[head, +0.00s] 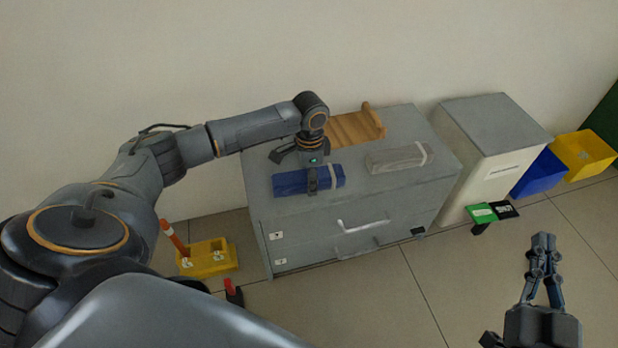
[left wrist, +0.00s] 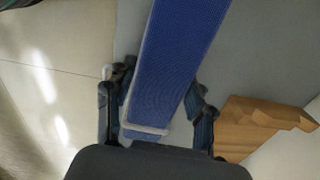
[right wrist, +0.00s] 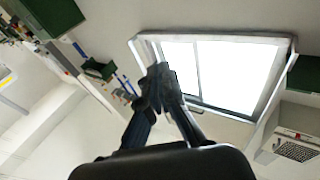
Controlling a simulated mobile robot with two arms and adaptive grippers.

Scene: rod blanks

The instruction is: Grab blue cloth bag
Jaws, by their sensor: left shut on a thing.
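The blue cloth bag (head: 292,184) is a long, narrow bundle with a pale band near its right end, at the front left of the grey cabinet top. My left gripper (head: 311,178) points down over the bag's right half and is shut on it. In the left wrist view the blue bag (left wrist: 182,62) runs between the two fingers (left wrist: 157,112). Whether the bag touches the cabinet top is hard to tell. My right gripper (head: 543,240) is empty, its fingers together, over the floor at the lower right; its fingers (right wrist: 160,74) also show in the right wrist view.
On the grey cabinet (head: 400,123), a grey bundle (head: 393,160) lies right of the bag and a wooden rack (head: 355,128) stands behind. A white cabinet (head: 490,165), blue bin (head: 538,174) and yellow bin (head: 583,155) stand right.

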